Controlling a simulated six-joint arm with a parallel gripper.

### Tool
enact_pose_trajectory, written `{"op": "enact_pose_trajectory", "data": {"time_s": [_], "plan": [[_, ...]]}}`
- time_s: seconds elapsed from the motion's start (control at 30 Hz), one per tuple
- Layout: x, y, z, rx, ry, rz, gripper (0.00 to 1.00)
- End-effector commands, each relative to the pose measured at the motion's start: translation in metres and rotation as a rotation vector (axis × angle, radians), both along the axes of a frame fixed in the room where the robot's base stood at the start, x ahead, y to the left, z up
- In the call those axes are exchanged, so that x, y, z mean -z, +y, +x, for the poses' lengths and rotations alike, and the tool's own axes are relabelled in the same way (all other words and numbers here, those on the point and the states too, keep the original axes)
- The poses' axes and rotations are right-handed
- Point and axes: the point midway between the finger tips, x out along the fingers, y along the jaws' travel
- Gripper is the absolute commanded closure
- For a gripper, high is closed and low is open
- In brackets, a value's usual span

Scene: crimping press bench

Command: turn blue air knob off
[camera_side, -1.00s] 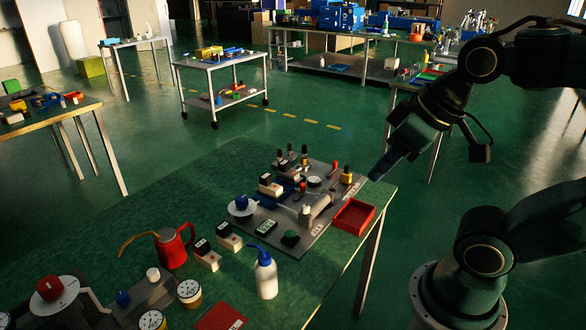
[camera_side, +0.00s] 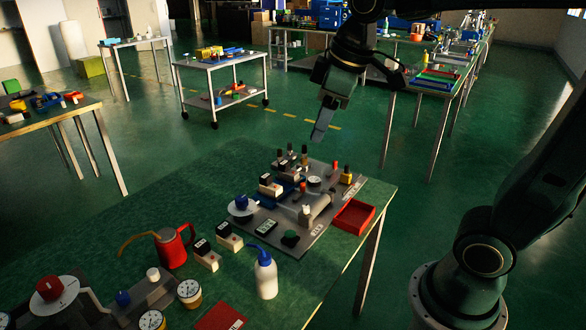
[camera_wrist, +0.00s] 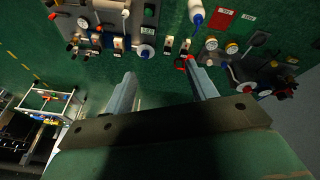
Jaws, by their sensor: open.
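A blue knob (camera_side: 241,201) sits on a round white dial (camera_side: 240,211) at the left edge of a grey panel on the bench. The dial with its blue knob also shows in the wrist view (camera_wrist: 146,51). I cannot read its setting. A smaller blue knob (camera_side: 122,298) stands on another plate at the front left; I cannot tell from the pictures which one is the air knob. My gripper (camera_side: 322,122) points down in the air behind the panel, clear of both knobs. In the wrist view my gripper (camera_wrist: 163,85) has its fingers wide apart, with nothing between them.
The grey panel (camera_side: 320,228) carries several knobs, levers and boxes. An open red tray (camera_side: 353,216) stands at its right. A red kettle (camera_side: 171,248) and a white bottle (camera_side: 265,275) stand in front. A large red knob (camera_side: 50,288) is far left. Bare green bench lies left of the panel.

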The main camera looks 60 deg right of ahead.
Motion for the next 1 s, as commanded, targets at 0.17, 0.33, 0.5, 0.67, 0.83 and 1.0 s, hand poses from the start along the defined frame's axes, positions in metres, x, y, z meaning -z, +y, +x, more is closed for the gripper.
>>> {"op": "enact_pose_trajectory", "data": {"time_s": [0.17,0.33,0.5,0.67,0.83,1.0], "plan": [[0.002,-0.005,0.042,-0.101,0.047,-0.036,0.43],[0.009,-0.009,0.08,-0.204,0.086,-0.065,0.43],[0.022,-0.014,0.117,-0.304,0.126,-0.091,0.43],[0.039,-0.02,0.151,-0.402,0.163,-0.11,0.43],[0.061,-0.026,0.185,-0.504,0.201,-0.126,0.43],[0.089,-0.032,0.217,-0.611,0.237,-0.138,0.43]]}}
